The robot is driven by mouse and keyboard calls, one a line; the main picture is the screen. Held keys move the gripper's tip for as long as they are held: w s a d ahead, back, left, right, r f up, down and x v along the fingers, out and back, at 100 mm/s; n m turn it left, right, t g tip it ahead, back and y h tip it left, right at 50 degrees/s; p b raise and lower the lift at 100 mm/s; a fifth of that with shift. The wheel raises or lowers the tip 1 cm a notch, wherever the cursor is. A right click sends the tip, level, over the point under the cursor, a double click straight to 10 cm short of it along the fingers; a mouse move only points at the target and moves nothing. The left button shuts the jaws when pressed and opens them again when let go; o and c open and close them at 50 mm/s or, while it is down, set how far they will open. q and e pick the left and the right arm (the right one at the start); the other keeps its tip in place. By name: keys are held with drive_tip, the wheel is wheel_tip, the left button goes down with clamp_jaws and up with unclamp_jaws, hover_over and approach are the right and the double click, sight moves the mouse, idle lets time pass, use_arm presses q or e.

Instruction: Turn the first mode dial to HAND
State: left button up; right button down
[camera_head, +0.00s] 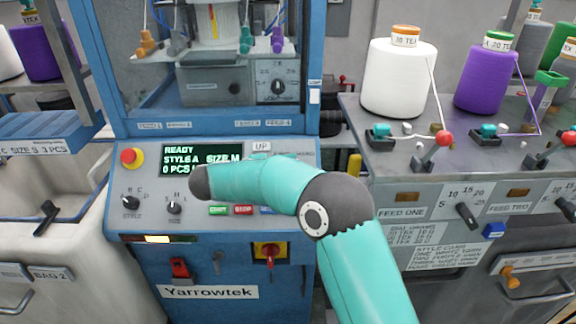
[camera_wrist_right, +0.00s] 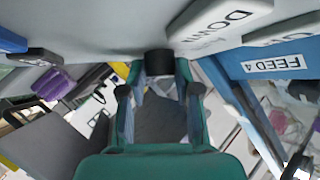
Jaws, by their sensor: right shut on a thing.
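My right arm reaches in from the bottom right in the head view and covers part of the first machine's control panel (camera_head: 127,182). The gripper itself is hidden behind the arm there. In the right wrist view my right gripper (camera_wrist_right: 160,92) is shut on a dark round knob (camera_wrist_right: 158,62), which appears to be the mode dial. Its pointer and its HAND marking cannot be read in either view. In the head view an UP plate (camera_head: 261,146) shows just above my arm. My left gripper is not in view.
Left of my arm are a red stop button (camera_head: 131,158), a lit display (camera_head: 178,162), a style dial (camera_head: 131,202) and a size dial (camera_head: 174,207). Below is a red-and-yellow switch (camera_head: 268,253). A feed table (camera_head: 400,176) with yarn cones stands at the right.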

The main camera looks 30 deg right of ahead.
drive_tip(key=c, duration=0.8)
unclamp_jaws()
drive_tip(key=shift+w, duration=0.1)
drive_tip(key=shift+a, duration=0.1)
drive_tip(key=v, duration=1.1)
drive_tip(key=shift+a+r, duration=0.1)
drive_tip(key=shift+a, duration=0.3)
